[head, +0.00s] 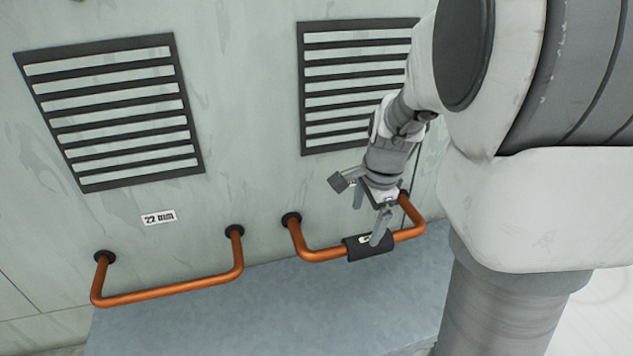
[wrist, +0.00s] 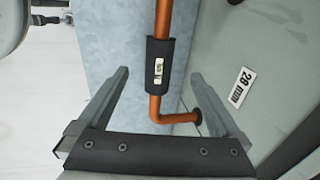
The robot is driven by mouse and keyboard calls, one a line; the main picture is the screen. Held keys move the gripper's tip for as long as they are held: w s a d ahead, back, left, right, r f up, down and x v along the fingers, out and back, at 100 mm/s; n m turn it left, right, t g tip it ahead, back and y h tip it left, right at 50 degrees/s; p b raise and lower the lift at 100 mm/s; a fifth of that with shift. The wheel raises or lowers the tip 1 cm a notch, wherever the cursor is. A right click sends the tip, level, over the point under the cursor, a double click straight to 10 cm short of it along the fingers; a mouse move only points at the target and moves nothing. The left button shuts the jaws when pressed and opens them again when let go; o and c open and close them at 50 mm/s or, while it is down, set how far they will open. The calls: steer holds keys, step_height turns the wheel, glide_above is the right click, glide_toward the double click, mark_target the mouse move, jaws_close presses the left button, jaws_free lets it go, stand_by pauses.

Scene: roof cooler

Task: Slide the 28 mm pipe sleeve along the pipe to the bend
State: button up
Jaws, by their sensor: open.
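The black pipe sleeve (head: 355,249) with a small pale label is around the front run of the right-hand copper pipe (head: 320,254). Bare pipe shows on both sides of it, with a bend at each end. In the wrist view the sleeve (wrist: 160,50) lies between my finger lines, a short stretch of bare pipe above the lower bend (wrist: 157,115). My gripper (head: 370,216) is open above the sleeve, one finger overlapping it in the head view. I cannot tell whether the fingers touch it. The 28 mm sign (wrist: 239,87) is on the wall.
A second copper pipe (head: 165,292) without a sleeve stands to the left, under the 22 mm sign (head: 159,217). Two slatted vents (head: 112,112) are on the wall, one partly behind my arm. The grey slab (head: 270,310) below the pipes is clear.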

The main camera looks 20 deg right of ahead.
mark_target(359, 241)
steer(key=b+x, duration=0.1)
steer(key=x, duration=0.9)
steer(key=shift+f, duration=0.1)
steer(key=shift+c, duration=0.3)
